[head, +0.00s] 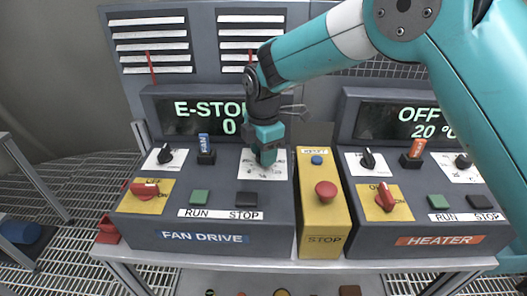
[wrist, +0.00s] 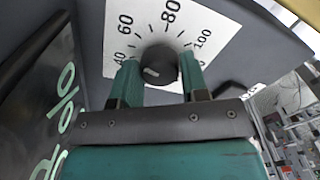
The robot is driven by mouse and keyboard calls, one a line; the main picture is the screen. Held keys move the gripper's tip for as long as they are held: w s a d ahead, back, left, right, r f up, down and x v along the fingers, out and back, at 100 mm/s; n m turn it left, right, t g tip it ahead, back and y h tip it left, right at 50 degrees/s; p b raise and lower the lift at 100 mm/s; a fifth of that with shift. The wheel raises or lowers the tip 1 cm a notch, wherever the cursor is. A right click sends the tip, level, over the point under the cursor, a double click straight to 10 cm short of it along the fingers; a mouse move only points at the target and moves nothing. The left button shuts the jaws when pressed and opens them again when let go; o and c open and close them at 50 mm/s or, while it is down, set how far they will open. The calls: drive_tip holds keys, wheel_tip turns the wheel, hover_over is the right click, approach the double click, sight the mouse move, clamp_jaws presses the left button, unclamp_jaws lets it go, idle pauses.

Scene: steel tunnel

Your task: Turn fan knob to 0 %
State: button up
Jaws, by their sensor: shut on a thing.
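The fan knob (wrist: 160,64) is a round black knob on a white dial plate (wrist: 186,20) with marks reading 40, 60, 80 and 100 in the wrist view. Its pale pointer mark sits toward the lower left of its face, partly hard to read. My gripper (wrist: 158,76) is shut on the knob, with one teal finger on each side. In the head view my gripper (head: 265,158) reaches down over the fan dial plate (head: 280,168) and hides the knob. The fan display (head: 212,117) reads E-STOP and 0.
The fan drive box (head: 200,239) also carries a black knob (head: 165,155), a blue switch (head: 205,147), a red rotary handle (head: 145,190), and RUN and STOP buttons. A yellow stop box (head: 322,222) with a red button (head: 326,190) stands close right. The heater box (head: 430,240) is beyond it.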

drive_tip(key=shift+w+a+r+n, duration=0.1)
drive_tip(key=shift+r+n, duration=0.1)
drive_tip(key=shift+n, duration=1.1)
drive_tip(key=o, duration=0.9)
drive_tip(key=shift+f, duration=0.1)
drive_tip(key=shift+o, duration=0.2)
wheel_tip(320, 180, up, 18)
drive_tip(key=b, duration=0.3)
drive_tip(key=shift+f, duration=0.25)
